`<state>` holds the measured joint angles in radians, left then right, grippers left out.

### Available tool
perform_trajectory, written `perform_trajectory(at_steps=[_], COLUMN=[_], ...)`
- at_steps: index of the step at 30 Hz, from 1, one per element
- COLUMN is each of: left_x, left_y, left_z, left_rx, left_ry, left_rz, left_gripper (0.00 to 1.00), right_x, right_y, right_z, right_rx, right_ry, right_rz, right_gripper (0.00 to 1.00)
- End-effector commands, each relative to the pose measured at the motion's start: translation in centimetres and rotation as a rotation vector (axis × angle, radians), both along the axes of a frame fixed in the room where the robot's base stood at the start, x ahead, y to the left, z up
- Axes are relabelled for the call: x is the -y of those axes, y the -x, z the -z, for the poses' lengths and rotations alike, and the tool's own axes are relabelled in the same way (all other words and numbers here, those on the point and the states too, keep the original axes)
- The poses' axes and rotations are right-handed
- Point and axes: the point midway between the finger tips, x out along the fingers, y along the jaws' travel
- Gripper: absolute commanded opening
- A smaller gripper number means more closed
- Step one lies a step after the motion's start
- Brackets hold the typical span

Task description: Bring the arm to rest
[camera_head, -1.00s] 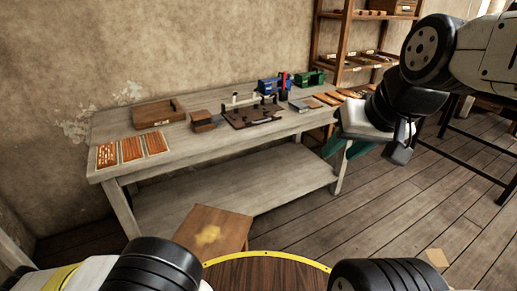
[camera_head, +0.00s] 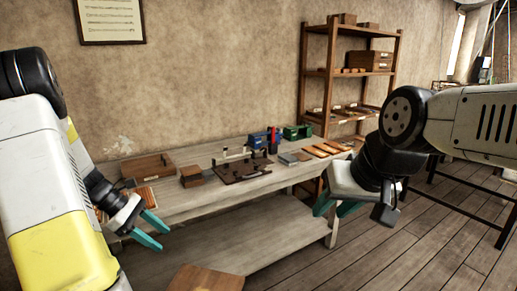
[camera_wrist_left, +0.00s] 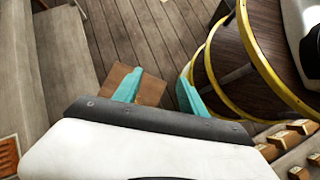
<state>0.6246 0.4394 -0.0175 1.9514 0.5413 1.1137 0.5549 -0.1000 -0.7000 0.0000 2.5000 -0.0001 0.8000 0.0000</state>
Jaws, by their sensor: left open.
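My left gripper (camera_head: 158,232) is at the left of the head view, in front of the workbench's left part. Its teal fingers are apart with nothing between them. In the left wrist view (camera_wrist_left: 158,84) the fingers point down above the floor, with a small wooden stool beyond them. My right gripper (camera_head: 336,207) hangs at the right of the head view, in front of the bench's right end. Its teal fingers look apart, and I see nothing held between them.
The grey workbench (camera_head: 225,206) stands along the wall with a wooden box (camera_head: 147,167), a dark fixture board (camera_head: 240,170), a blue case (camera_head: 259,140) and a green case (camera_head: 297,132). The stool (camera_head: 205,279) is in front. A shelf rack (camera_head: 330,75) stands behind.

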Motion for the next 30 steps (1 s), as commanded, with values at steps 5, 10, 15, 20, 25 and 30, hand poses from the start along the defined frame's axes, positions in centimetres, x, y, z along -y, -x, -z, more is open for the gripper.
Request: perform_trajectory(at_steps=[5,10,15,20,25,30], left_x=[4.9,8.7,11.8,13.6,14.5,14.7], left_y=[1.8,4.7,8.3,11.5,13.6,14.3], left_z=[-7.1,-12.1,-15.9,-18.3,-19.4,-19.7], left_rx=[0.224,0.443,0.672,0.875,1.015,1.061], left_ry=[-0.204,-0.385,-0.563,-0.717,-0.825,-0.862], left_rz=[0.311,0.597,0.871,1.09,1.231,1.277], left_gripper=[0.49,0.49,0.49,0.49,0.49,0.49], right_x=[0.0,0.0,0.0,0.0,0.0,0.0], right_y=[0.0,0.0,0.0,0.0,0.0,0.0], right_z=[0.0,0.0,0.0,0.0,0.0,0.0], right_rx=[0.0,0.0,0.0,0.0,0.0,0.0], right_ry=[0.0,0.0,0.0,0.0,0.0,0.0], right_rz=[0.0,0.0,0.0,0.0,0.0,0.0], right_gripper=[0.36,0.36,0.36,0.36,0.36,0.36])
